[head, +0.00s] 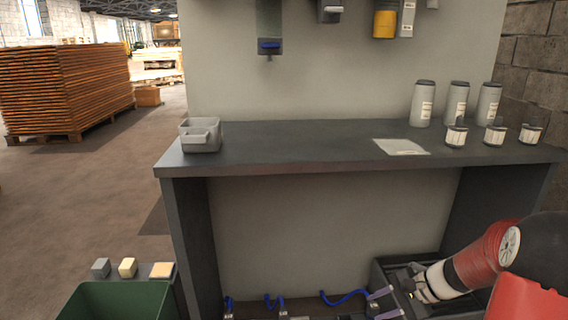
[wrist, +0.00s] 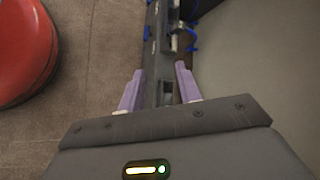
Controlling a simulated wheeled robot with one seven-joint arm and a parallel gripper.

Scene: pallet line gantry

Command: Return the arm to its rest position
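My gripper (head: 373,306) is low at the bottom right of the head view, below the worktop and by the dark bin. Its two purple fingers also show in the wrist view (wrist: 160,68), spread apart with a gap between them. Nothing is seen held between them. A dark rail with fittings (wrist: 160,50) shows beyond the gap; I cannot tell how far below the fingers it is. My arm comes in from the right edge of the head view.
The dark worktop (head: 290,150) bears a grey bin (head: 201,135), a white sheet (head: 401,147), several bottles and jars (head: 456,136). Blue hoses (head: 343,297) lie below it. A dark bin (head: 386,268) is behind my gripper. A green bin (head: 82,300) stands lower left. Open floor lies left.

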